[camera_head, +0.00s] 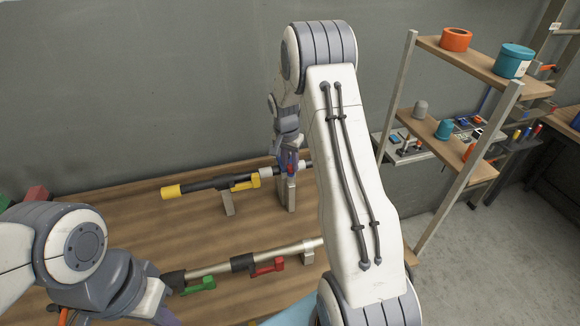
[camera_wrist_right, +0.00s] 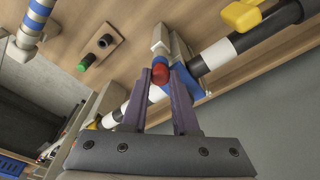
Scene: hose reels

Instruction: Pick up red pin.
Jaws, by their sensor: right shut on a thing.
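The red pin (camera_wrist_right: 160,73) sits between the fingertips of my right gripper (camera_wrist_right: 160,78) in the right wrist view, with a blue part beside it. In the head view, my right gripper (camera_head: 288,160) is at the far pole, by its right-hand support, with a small patch of red (camera_head: 291,170) between its fingers. It is shut on the red pin, which is still at the support. My left arm is at the lower left; its gripper (camera_head: 162,315) is partly cut off by the bottom edge, and its opening is hidden.
The far pole (camera_head: 207,185) has a yellow end and yellow handle. A nearer pole (camera_head: 212,270) carries a green handle (camera_head: 199,287) and a red handle (camera_head: 267,267). Both lie over the wooden table (camera_head: 130,220). A shelf rack (camera_head: 470,62) stands at the right.

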